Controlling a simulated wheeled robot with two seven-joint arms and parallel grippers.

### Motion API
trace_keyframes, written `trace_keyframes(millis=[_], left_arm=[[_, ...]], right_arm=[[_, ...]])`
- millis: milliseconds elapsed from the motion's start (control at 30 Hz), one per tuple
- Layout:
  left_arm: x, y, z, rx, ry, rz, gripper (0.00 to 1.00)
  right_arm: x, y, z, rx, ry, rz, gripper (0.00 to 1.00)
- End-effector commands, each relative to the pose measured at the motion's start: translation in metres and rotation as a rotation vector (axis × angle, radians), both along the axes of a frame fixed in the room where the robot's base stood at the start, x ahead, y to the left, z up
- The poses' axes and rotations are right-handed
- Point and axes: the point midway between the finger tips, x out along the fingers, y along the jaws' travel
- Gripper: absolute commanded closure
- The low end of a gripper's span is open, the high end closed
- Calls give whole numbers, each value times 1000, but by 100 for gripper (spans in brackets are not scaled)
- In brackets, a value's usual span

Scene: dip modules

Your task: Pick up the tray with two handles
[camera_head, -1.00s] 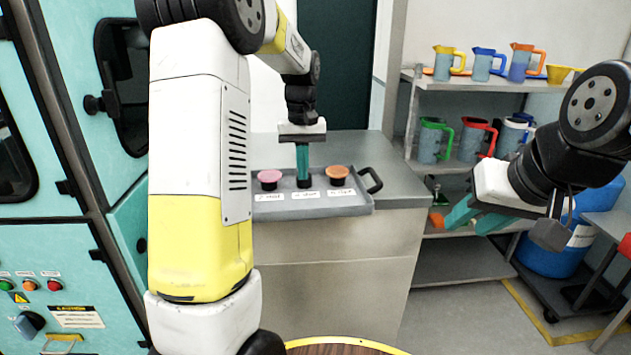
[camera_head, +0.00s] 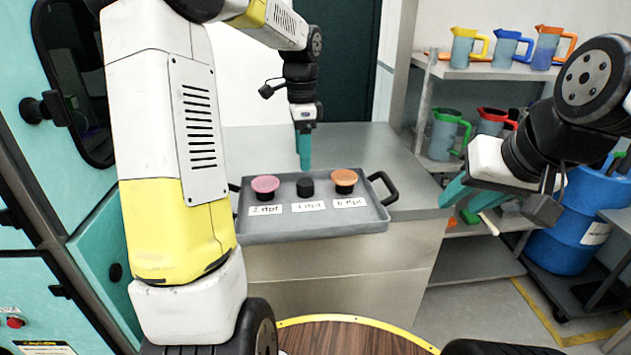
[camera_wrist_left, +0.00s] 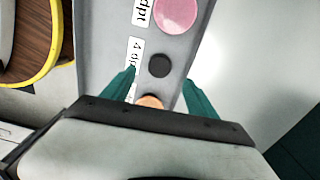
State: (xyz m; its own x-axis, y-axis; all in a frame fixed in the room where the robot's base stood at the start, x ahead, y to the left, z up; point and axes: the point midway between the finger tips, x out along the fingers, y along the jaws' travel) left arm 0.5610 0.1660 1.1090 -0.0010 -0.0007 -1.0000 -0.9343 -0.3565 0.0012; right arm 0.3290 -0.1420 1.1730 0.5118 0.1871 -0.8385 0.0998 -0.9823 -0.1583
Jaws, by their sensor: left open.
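The grey tray (camera_head: 320,226) stands level on the metal counter. Its right black handle (camera_head: 384,187) is in clear view; the left handle (camera_head: 234,187) is partly hidden behind my left arm. A pink-topped module (camera_head: 265,187), a black one (camera_head: 305,187) and an orange-topped one (camera_head: 344,181) sit in it. My left gripper (camera_head: 305,166) is over the tray by the black module, holding nothing. The left wrist view shows its fingers (camera_wrist_left: 159,82) apart above the tray, with the orange module partly hidden. My right gripper (camera_head: 475,208) is open, right of the counter, away from the tray.
The counter (camera_head: 370,150) is clear behind the tray. A shelf (camera_head: 475,70) with several coloured-handled jugs stands at the back right. A blue barrel (camera_head: 575,235) is at the right. A round wooden top (camera_head: 340,338) with a yellow rim is in front.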

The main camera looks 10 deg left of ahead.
Motion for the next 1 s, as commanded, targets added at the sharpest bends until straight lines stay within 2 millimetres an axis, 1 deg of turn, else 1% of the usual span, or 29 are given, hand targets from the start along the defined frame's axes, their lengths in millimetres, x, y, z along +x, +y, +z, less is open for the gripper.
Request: trace_keyframes(millis=[100,367,500,600,733,933,1000], left_arm=[[-1,-1,-7,1,1,-36,32],[-1,-2,-37,0,2,-35,32],[-1,-6,-59,0,3,-36,32],[-1,-5,-72,0,2,-33,32],[-1,-5,-78,1,1,-32,32],[0,-5,-78,0,0,-32,32],[0,-5,-78,0,0,-32,46]], right_arm=[[0,0,0,0,-1,0,64],[0,0,0,0,-1,0,64],[0,0,0,0,-1,0,64],[0,0,0,0,-1,0,64],[0,0,0,0,0,0,64],[0,0,0,0,0,0,64],[0,0,0,0,0,0,64]])
